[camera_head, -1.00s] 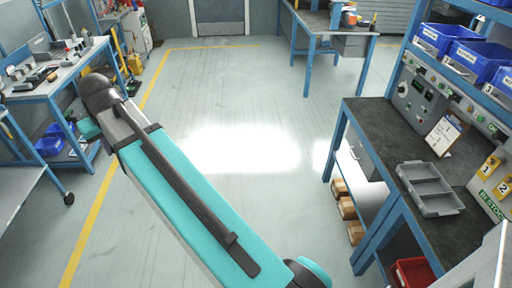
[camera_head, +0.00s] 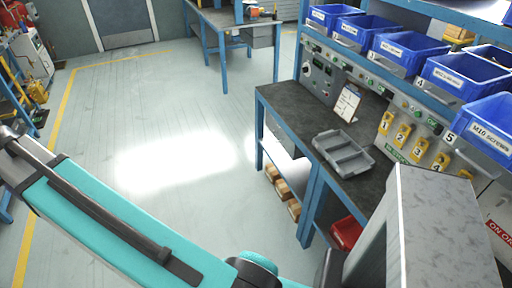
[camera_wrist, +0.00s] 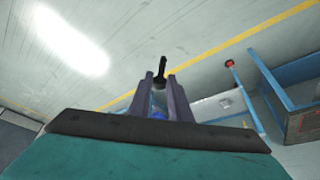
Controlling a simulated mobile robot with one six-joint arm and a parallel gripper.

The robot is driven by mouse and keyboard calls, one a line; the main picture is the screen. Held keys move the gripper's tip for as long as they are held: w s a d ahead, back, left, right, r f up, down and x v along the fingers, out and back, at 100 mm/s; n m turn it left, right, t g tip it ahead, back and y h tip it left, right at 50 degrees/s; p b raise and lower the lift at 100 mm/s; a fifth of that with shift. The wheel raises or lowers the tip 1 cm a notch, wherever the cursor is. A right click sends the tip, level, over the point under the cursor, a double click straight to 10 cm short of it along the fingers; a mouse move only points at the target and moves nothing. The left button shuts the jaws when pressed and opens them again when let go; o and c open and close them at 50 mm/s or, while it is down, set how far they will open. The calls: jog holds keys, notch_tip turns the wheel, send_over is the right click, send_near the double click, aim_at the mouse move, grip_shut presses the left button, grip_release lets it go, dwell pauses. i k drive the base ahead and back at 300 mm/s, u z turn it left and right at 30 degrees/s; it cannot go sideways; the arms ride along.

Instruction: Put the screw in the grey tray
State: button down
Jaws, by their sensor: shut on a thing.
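My gripper (camera_wrist: 161,84) shows in the wrist view with its two dark fingers close together. It is shut on the screw (camera_wrist: 160,67), a small dark piece that sticks out beyond the fingertips, above the floor. The grey tray (camera_head: 343,153) lies on the dark top of the workbench at the right in the head view. It has several compartments, which look empty. My gripper and the screw do not show in the head view, and the tray does not show in the wrist view.
Blue bins (camera_head: 458,78) stand on a shelf above the workbench (camera_head: 275,100). A clipboard (camera_head: 347,103) and yellow numbered tags (camera_head: 402,136) are behind the tray. A pale grey block (camera_head: 445,235) stands at the front right. A red bin (camera_head: 346,233) is below the bench. The floor at left centre is clear.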

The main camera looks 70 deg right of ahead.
aim_at(342, 152)
jog(key=u, duration=0.05)
jog(key=k, duration=0.3)
jog(key=z, duration=1.35)
jog(key=i, duration=0.55)
jog(key=u, duration=0.25)
